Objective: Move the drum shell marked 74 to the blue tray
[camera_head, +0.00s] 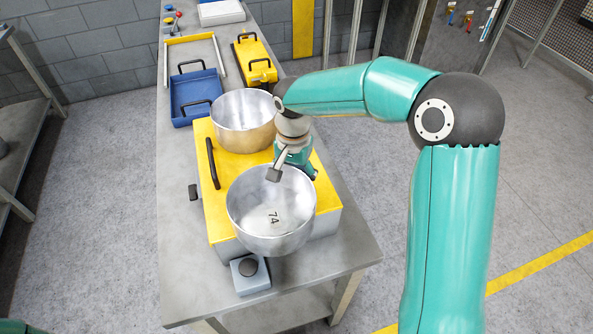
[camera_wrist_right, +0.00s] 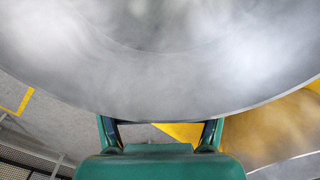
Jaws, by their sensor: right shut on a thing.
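The drum shell marked 74 (camera_head: 255,228) is a silver open bowl at the front of the yellow-topped block in the head view. Its grey wall fills the top of the wrist view (camera_wrist_right: 160,60). My right gripper (camera_head: 292,172) is shut on its far rim, with one finger inside the bowl. I cannot tell whether the shell rests on the block or hangs just above it. The blue tray (camera_head: 184,84), empty with black handles, lies on the bench farther back to the left. My left gripper is not in view.
A second drum shell (camera_head: 243,140) stands behind on the yellow-topped block (camera_head: 222,217), between shell 74 and the tray. A yellow case (camera_head: 255,58) lies right of the tray. A grey box with a black knob (camera_head: 250,283) sits at the front of the bench (camera_head: 180,260).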

